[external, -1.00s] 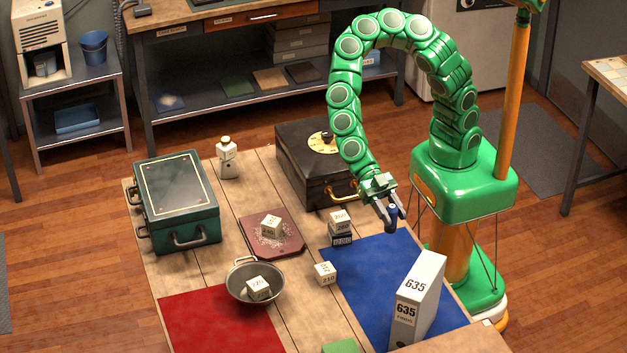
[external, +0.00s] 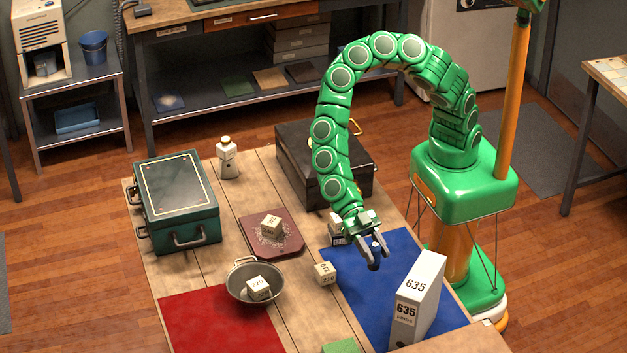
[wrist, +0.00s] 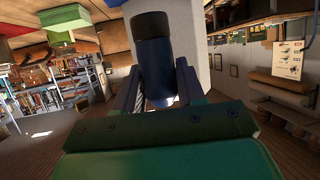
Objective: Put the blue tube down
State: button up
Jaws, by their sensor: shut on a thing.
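The blue tube (external: 375,250) is a small dark blue cylinder with a dark cap. It also shows in the wrist view (wrist: 155,70), between the two fingers. My gripper (external: 371,258) is shut on the tube and holds it over the blue mat (external: 393,259), near the mat's upper left part. I cannot tell from these views whether the tube touches the mat.
A white box marked 635 (external: 418,300) stands on the blue mat, right of my gripper. A numbered cube (external: 325,273) lies at the mat's left edge. A black case (external: 300,165) is behind; a metal bowl (external: 243,290) is left. The mat's middle is clear.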

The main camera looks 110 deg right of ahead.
jog(key=shift+w+a+f, duration=0.55)
jog(key=shift+w+f, duration=0.15)
jog(key=shift+f, duration=0.35)
jog(key=shift+w+a+f, duration=0.5)
jog(key=shift+w+f, duration=0.2)
jog(key=shift+f, duration=0.3)
jog(key=shift+w+a+f, duration=0.55)
jog(key=shift+w+f, duration=0.15)
jog(key=shift+f, duration=1.85)
jog(key=o, duration=0.8)
jog(key=shift+f, duration=0.1)
jog(key=shift+w+d+r, duration=0.1)
jog(key=shift+d+r, duration=0.15)
jog(key=shift+d, duration=0.1)
jog(key=v, duration=1.1)
jog(key=shift+d+r, duration=0.1)
jog(key=shift+r, duration=0.1)
